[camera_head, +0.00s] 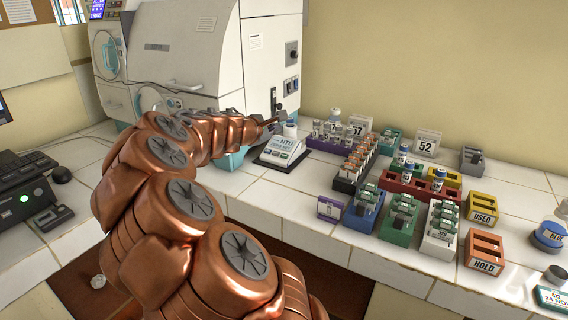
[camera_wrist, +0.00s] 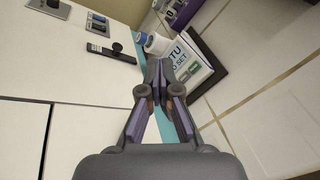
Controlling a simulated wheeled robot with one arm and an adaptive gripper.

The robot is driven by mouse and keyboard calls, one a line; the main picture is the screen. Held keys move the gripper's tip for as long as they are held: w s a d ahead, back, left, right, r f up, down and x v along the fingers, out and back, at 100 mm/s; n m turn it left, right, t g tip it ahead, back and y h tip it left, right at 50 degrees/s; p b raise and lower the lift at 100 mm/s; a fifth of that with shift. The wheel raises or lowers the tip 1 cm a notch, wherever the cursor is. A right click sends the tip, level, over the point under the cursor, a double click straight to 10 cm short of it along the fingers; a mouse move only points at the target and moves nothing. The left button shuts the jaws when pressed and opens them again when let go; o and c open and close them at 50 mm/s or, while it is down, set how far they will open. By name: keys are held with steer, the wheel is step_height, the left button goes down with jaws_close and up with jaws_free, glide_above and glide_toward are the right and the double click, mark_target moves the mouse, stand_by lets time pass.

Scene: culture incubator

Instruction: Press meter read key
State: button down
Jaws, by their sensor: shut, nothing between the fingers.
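The NTU meter (camera_head: 283,150) is a small white box with a sloped face, a dark lower edge and small coloured keys on its front. It stands on the white tiled bench, left of the vial racks. A white round part (camera_head: 290,130) rises at its back. My gripper (camera_head: 276,119) is shut and empty, above and behind the meter's left side. In the wrist view the shut fingertips (camera_wrist: 159,65) overlap the left edge of the meter (camera_wrist: 190,65).
A large white incubator (camera_head: 200,50) stands close behind my gripper. Several coloured racks with vials (camera_head: 405,180) fill the bench to the right. An orange HOLD block (camera_head: 485,248) is near the front edge. Bare tiles (camera_head: 270,205) lie in front of the meter.

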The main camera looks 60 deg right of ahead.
steer(key=w+d+f+n+t, duration=0.1)
steer(key=w+d+f+n, duration=0.1)
steer(key=d+f+n, duration=0.1)
steer(key=shift+w+d+f+b, duration=0.3)
steer(key=shift+w+d+b, duration=0.1)
steer(key=shift+d, duration=0.05)
steer(key=b, duration=0.5)
glide_above(284, 156)
steer(key=a, duration=0.3)
step_height(284, 156, down, 6)
steer(key=shift+s+f, duration=0.1)
steer(key=shift+d+f+b, duration=0.45)
steer(key=shift+d+f, duration=0.05)
steer(key=shift+f, duration=0.35)
steer(key=shift+d+f, duration=0.15)
steer(key=shift+f, duration=0.25)
steer(key=shift+d+f+b, duration=0.15)
steer(key=shift+f+b, duration=0.15)
steer(key=shift+b, duration=0.2)
stand_by(0.6)
stand_by(0.3)
steer(key=shift+a+r+p, duration=0.35)
steer(key=shift+r+p, duration=0.2)
steer(key=shift+r, duration=0.2)
